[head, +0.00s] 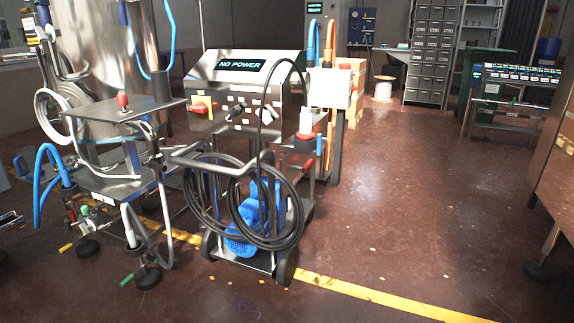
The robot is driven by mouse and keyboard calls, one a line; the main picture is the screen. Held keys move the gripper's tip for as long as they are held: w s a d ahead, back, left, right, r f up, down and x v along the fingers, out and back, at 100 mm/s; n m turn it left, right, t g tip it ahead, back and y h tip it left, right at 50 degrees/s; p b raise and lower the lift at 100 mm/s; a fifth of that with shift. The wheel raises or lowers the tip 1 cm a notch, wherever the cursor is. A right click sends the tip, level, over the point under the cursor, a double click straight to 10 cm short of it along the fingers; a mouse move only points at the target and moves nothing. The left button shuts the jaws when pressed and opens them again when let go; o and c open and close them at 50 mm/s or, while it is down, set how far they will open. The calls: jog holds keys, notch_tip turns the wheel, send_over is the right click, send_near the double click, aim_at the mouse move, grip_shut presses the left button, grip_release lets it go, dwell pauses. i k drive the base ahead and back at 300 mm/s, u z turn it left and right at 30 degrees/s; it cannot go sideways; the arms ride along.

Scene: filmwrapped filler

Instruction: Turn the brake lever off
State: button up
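No part is clearly marked as the brake lever. On the left stand, a green-tipped tab (127,280) sticks out low beside a black caster (148,277). A yellow-tipped tab (66,247) sticks out beside another caster (87,249). The wheeled cart (242,88) with a "NO POWER" display (242,65) has a red handle on a yellow plate (203,106) on its front. I cannot tell which of these is the lever, or its setting. My gripper does not show in this view.
Blue hose (42,165) loops at the left stand. Open brown floor (400,200) lies to the right, with a yellow line (380,297) in front.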

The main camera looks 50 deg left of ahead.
aim_at(304, 169)
jog(key=u, duration=0.95)
jog(key=i, duration=0.9)
jog(key=u, duration=0.4)
jog(key=i, duration=1.15)
jog(key=u, duration=0.6)
